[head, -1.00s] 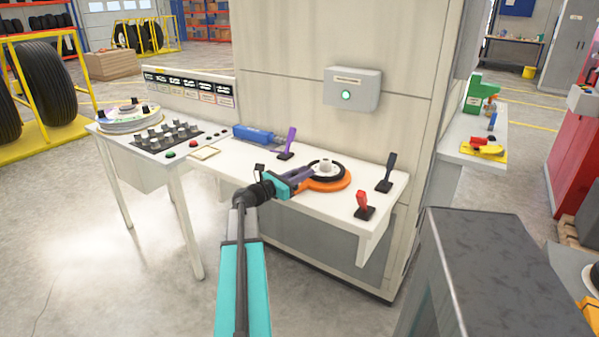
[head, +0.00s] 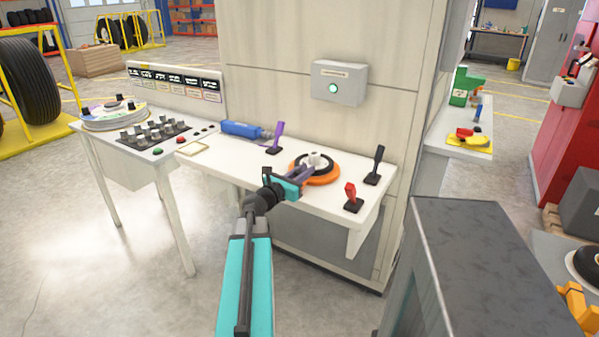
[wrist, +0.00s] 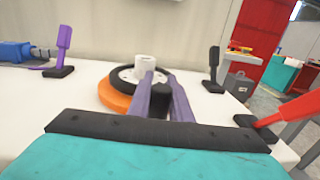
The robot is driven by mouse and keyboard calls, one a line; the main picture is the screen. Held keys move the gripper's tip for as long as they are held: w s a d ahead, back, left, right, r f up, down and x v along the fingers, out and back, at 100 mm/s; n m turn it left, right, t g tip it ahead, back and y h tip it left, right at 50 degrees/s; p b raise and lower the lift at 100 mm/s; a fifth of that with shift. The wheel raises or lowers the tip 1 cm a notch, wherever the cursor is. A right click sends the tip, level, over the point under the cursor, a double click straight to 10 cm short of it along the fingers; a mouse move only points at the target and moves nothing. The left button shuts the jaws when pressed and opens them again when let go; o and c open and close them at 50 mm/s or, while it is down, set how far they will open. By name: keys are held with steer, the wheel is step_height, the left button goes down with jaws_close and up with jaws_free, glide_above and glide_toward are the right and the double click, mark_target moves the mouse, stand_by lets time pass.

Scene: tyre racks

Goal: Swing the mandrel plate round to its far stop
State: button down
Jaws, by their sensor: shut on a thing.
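The mandrel plate appears to be the round black-and-white disc (head: 325,166) with a white hub, lying over an orange base (head: 322,180) on the white bench. It also shows in the wrist view, with the white hub (wrist: 145,63) upright and the orange base (wrist: 115,98) sticking out at left. My gripper (head: 308,172) reaches over the plate's near left side. In the wrist view its purple fingers (wrist: 160,88) are shut on a short black peg (wrist: 160,103) at the disc's near side. The fingers hide the peg's foot and part of the disc.
A purple lever (head: 277,138) stands left of the plate, a black lever (head: 375,164) and red lever (head: 352,199) right. A blue tool (head: 243,130) lies at back left. A grey box with a green light (head: 333,87) hangs on the wall. A grey cabinet (head: 465,260) stands front right.

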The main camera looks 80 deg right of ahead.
steer(key=shift+s, duration=0.75)
steer(key=shift+r, duration=0.1)
steer(key=shift+w+r, duration=0.1)
stand_by(0.6)
steer(key=c, duration=1.6)
jaws_free()
steer(key=shift+d, duration=0.1)
